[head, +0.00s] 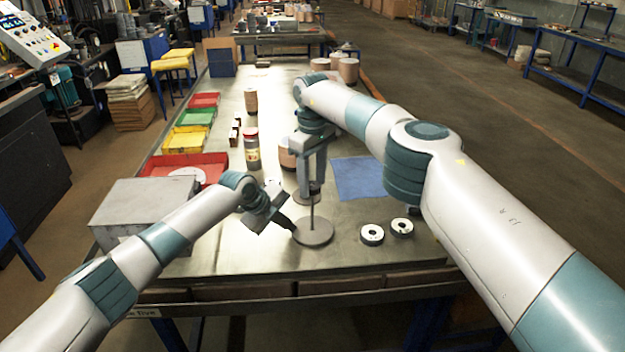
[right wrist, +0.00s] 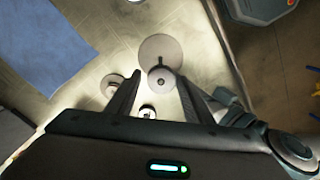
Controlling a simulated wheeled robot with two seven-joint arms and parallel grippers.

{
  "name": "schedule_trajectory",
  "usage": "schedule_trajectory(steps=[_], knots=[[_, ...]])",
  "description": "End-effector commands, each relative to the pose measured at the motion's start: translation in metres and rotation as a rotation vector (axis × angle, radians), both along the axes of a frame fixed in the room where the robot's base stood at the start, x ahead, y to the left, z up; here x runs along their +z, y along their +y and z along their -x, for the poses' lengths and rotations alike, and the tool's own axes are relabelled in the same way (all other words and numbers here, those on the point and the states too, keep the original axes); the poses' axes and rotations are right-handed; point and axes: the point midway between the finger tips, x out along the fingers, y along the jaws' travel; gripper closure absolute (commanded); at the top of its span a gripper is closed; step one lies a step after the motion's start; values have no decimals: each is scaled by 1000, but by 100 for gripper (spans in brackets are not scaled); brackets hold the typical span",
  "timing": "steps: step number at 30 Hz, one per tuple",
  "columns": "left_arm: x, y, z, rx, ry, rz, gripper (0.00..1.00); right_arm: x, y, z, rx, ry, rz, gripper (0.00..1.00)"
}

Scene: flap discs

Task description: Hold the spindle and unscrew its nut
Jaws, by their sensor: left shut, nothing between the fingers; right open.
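The spindle is a thin upright rod on a grey round base (head: 313,237) near the table's front. My right gripper (head: 311,188) is open and points down, with the rod showing between its fingers. The right wrist view shows the large round base (right wrist: 158,46) and a smaller round piece (right wrist: 162,80) with a hub between the fingertips; I cannot tell whether that is the nut. My left gripper (head: 291,226) is shut and empty, its tips low beside the base's left side. I cannot tell whether they touch it.
Two rings, one (head: 372,235) and another (head: 402,226), lie to the right, before a blue cloth (head: 358,177). A grey box (head: 140,205), red tray (head: 215,163) and jar (head: 252,152) stand left.

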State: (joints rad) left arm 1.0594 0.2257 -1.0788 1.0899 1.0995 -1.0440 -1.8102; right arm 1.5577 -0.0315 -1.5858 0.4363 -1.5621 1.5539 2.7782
Motion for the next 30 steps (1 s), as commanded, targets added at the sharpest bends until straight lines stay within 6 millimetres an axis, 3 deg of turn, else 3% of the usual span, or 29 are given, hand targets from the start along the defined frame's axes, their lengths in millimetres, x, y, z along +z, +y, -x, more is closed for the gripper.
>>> schedule_trajectory(steps=[23,27,30], knots=[[-2,1,1,1,2,-2,100,1,1,2,-65,0,0,53],[-2,1,1,1,2,-2,100,1,1,2,-64,0,0,83],[-2,1,1,1,2,-2,100,1,1,2,-64,0,0,83]])
